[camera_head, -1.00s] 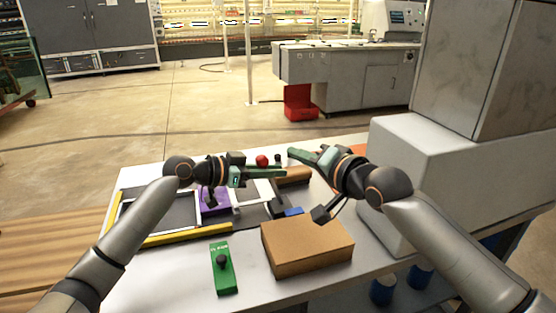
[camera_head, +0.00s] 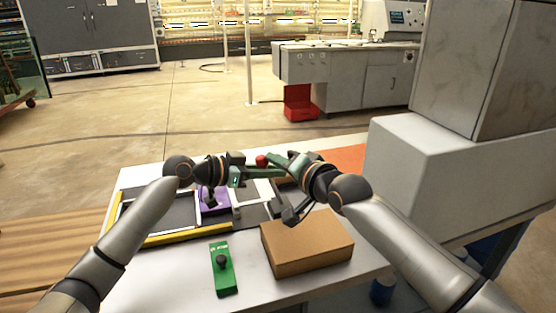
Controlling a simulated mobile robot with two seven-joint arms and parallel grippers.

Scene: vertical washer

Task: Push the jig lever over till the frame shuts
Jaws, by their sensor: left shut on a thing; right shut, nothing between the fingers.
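The jig (camera_head: 190,238) lies on the left of the table, with yellow edge strips, white frame bars (camera_head: 183,221) and a purple block (camera_head: 213,203). A red ball knob (camera_head: 261,160), perhaps the jig lever's end, shows behind the grippers; its shaft is hidden. My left gripper (camera_head: 284,173) is above the jig's right part, pointing right. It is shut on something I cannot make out. My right gripper (camera_head: 271,158) is shut and empty, pointing left, its tips just right of the knob. I cannot tell whether they touch it.
A brown box (camera_head: 308,245) stands at the table's front right. A green block with a black knob (camera_head: 222,268) lies left of it. A big grey machine housing (camera_head: 420,180) stands to the right. The white tabletop (camera_head: 170,280) is clear at front left.

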